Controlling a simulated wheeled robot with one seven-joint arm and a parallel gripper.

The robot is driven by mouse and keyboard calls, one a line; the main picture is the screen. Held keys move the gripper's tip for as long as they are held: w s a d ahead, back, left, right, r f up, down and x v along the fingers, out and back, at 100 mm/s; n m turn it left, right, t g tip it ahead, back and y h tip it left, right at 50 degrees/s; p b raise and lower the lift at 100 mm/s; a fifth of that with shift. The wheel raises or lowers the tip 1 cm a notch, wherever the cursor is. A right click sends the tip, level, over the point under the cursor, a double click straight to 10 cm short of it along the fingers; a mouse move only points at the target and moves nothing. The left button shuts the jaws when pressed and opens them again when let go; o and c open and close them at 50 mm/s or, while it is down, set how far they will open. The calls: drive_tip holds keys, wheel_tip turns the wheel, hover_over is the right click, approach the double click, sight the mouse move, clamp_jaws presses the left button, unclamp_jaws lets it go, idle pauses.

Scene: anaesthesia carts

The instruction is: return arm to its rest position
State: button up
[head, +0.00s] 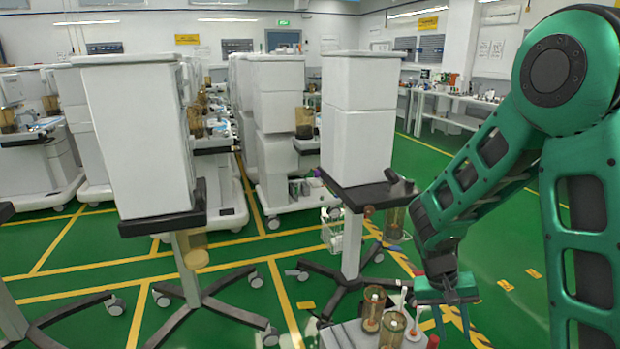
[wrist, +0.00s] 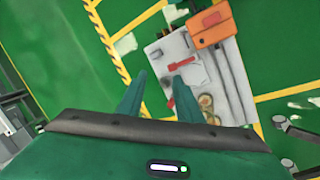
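My green arm (head: 490,165) reaches down from the right side of the head view. My gripper (head: 452,325) points downward at its end, to the right of a light grey tray top (head: 345,336). In the wrist view the two fingers of my gripper (wrist: 160,100) stand apart, with nothing visible held between them. The same tray (wrist: 165,50) lies below and beyond the fingertips.
Amber canisters (head: 373,308) stand on the tray. An orange box (wrist: 214,25) and a red item (wrist: 182,63) also lie there. White carts on wheeled stands (head: 345,130) fill the left and middle. Green floor (head: 510,240) is open behind my arm.

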drive_tip(key=s+d+r+m+y, duration=0.1)
drive_tip(key=s+d+r+y, duration=0.1)
drive_tip(key=s+r, duration=0.6)
drive_tip(key=s+d+r+m+t+y, duration=0.1)
drive_tip(key=s+d+r, duration=0.3)
drive_tip(key=s+r, duration=0.4)
drive_tip(key=s+y, duration=0.1)
drive_tip(key=s, duration=0.5)
drive_tip(key=shift+d+m, duration=0.35)
drive_tip(key=shift+m, duration=0.05)
drive_tip(key=shift+r, duration=0.1)
